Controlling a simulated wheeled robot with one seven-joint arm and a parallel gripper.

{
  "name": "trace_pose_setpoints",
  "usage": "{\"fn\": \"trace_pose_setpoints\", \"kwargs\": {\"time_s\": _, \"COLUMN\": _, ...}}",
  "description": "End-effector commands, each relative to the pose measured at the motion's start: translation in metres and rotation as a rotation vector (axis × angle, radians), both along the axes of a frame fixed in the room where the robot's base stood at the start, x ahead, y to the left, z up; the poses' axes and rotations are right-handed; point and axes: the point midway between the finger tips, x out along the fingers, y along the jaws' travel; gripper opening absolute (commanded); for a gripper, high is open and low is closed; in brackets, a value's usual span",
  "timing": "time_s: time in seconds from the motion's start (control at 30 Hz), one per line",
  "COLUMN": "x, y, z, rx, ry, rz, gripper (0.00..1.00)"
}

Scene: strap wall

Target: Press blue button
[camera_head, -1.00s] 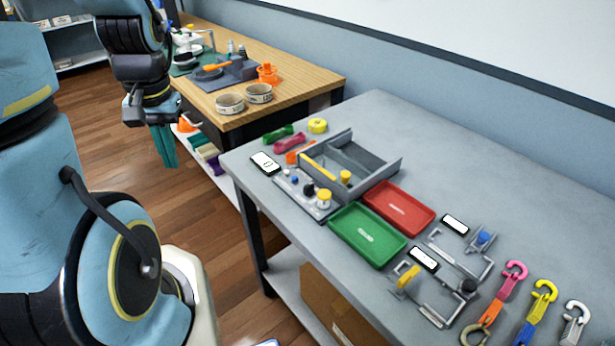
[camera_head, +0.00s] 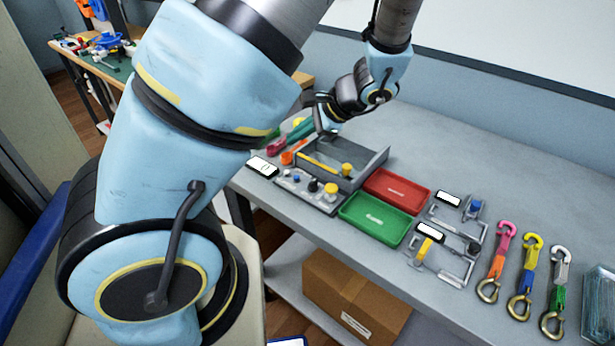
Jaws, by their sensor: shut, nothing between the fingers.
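A small blue button (camera_head: 297,179) sits on the grey panel (camera_head: 318,204), beside black and yellow knobs. Another blue knob or button (camera_head: 475,206) is on a grey fixture (camera_head: 446,212) farther right; I cannot tell which is the task's button.
A grey open tray (camera_head: 372,164) stands behind the panel. Red (camera_head: 398,190) and green (camera_head: 374,221) trays lie between panel and fixtures. Several coloured carabiner straps (camera_head: 528,262) lie at the right. The table's back right is clear. A cardboard box (camera_head: 355,297) is underneath.

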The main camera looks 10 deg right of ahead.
Motion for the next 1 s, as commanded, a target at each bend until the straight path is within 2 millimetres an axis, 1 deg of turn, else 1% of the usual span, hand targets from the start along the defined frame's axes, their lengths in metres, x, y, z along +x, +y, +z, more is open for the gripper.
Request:
{"fn": "trace_pose_setpoints", "kwargs": {"time_s": 0.1, "x": 0.002, "y": -0.005, "z": 0.001, "rx": 0.020, "ry": -0.010, "rz": -0.026, "gripper": 0.00}}
{"fn": "trace_pose_setpoints", "kwargs": {"time_s": 0.43, "x": 0.002, "y": -0.006, "z": 0.001, "rx": 0.022, "ry": -0.011, "rz": -0.029, "gripper": 0.00}}
{"fn": "trace_pose_setpoints", "kwargs": {"time_s": 0.57, "x": 0.002, "y": -0.005, "z": -0.002, "rx": 0.021, "ry": -0.011, "rz": -0.028, "gripper": 0.00}}
{"fn": "trace_pose_setpoints", "kwargs": {"time_s": 0.77, "x": 0.002, "y": -0.005, "z": -0.017, "rx": 0.021, "ry": -0.011, "rz": -0.028, "gripper": 0.00}}
{"fn": "trace_pose_setpoints", "kwargs": {"time_s": 1.0, "x": 0.002, "y": -0.005, "z": -0.049, "rx": 0.022, "ry": -0.010, "rz": -0.027, "gripper": 0.00}}
